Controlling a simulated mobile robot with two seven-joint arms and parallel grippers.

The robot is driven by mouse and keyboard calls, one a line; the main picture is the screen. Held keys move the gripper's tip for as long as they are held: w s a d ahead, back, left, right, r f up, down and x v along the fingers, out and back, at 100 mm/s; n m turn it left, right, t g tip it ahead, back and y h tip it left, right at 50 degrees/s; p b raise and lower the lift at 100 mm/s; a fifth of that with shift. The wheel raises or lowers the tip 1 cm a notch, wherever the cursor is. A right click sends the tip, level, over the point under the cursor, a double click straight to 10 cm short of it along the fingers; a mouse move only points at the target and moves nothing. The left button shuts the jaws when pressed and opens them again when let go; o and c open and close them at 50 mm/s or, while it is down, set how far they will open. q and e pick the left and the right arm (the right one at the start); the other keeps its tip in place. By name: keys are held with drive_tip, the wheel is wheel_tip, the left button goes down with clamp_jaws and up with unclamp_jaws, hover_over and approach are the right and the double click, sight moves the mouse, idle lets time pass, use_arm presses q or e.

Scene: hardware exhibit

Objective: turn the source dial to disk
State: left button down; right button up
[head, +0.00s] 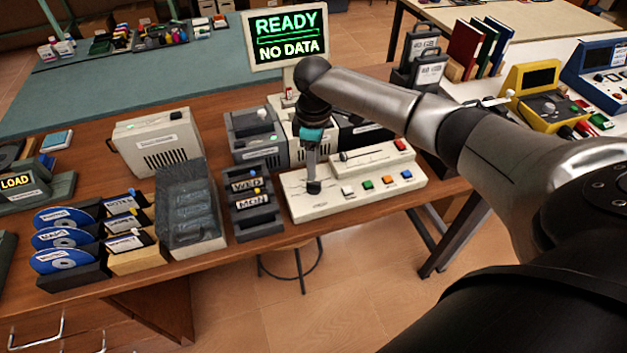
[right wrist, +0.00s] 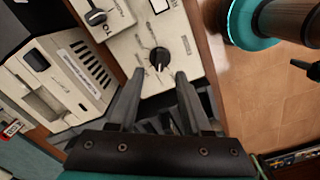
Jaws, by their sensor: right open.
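The source dial (right wrist: 158,57) is a black round knob with a pale pointer mark on a white panel, in the right wrist view. Small lettering around it is too small to read. In the head view the white control console (head: 300,206) stands at the table's front edge, and my right gripper (head: 313,185) points down over its left part, largely covering the dial. In the right wrist view my right gripper (right wrist: 160,74) is open, its fingers apart on either side below the knob; I cannot tell whether they touch it. My left gripper is not in view.
A screen (head: 288,37) reads READY, NO DATA. The console has coloured buttons (head: 387,181) and a slider (head: 343,157) right of the gripper. A dark rack (head: 250,210) with labels WED and MON stands close on the left. Grey boxes (head: 255,135) stand behind.

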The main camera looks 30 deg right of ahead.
sight(314, 186)
wheel_tip(314, 186, down, 6)
drive_tip(key=shift+r+b, duration=0.1)
drive_tip(key=shift+b, duration=0.4)
drive_tip(key=shift+c, duration=0.4)
clamp_jaws()
